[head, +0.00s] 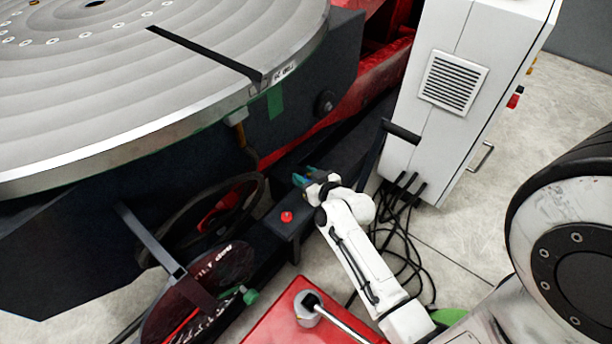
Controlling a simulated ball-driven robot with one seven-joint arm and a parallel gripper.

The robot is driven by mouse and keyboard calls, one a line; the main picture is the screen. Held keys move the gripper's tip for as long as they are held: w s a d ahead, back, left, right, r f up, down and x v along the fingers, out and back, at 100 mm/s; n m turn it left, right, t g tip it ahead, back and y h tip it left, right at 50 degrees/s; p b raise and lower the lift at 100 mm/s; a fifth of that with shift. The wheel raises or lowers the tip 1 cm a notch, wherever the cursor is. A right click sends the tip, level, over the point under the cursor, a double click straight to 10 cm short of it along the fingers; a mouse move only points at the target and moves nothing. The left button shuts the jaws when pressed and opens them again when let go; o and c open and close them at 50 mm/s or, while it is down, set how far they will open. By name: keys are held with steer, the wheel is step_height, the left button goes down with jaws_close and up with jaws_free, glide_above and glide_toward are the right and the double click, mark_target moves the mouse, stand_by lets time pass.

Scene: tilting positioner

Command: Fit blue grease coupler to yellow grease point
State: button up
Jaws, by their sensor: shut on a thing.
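My gripper (311,178) is at the end of my white arm, low beside the dark frame of the positioner. It is shut on a small blue-teal piece, the blue grease coupler (300,181), which shows only in part at the jaws. The coupler points left, toward the machine. A small brownish-yellow fitting (238,118) sits under the rim of the round table, up and left of my gripper and apart from it. I cannot tell whether it is the yellow grease point. No other yellow point shows clearly.
A dark box with a red button (287,216) stands just below left of my gripper. The round table (150,130) overhangs at upper left. A white cabinet (455,80) and black cables (405,235) are at right. A red surface (290,325) lies below.

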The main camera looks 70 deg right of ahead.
steer(key=shift+f, duration=0.25)
steer(key=o, duration=1.2)
steer(key=shift+s+a, duration=0.1)
steer(key=p+v, duration=0.1)
steer(key=v, duration=0.9)
steer(key=shift+s+a+r, duration=0.1)
steer(key=shift+s+r, duration=0.05)
steer(key=shift+s, duration=0.05)
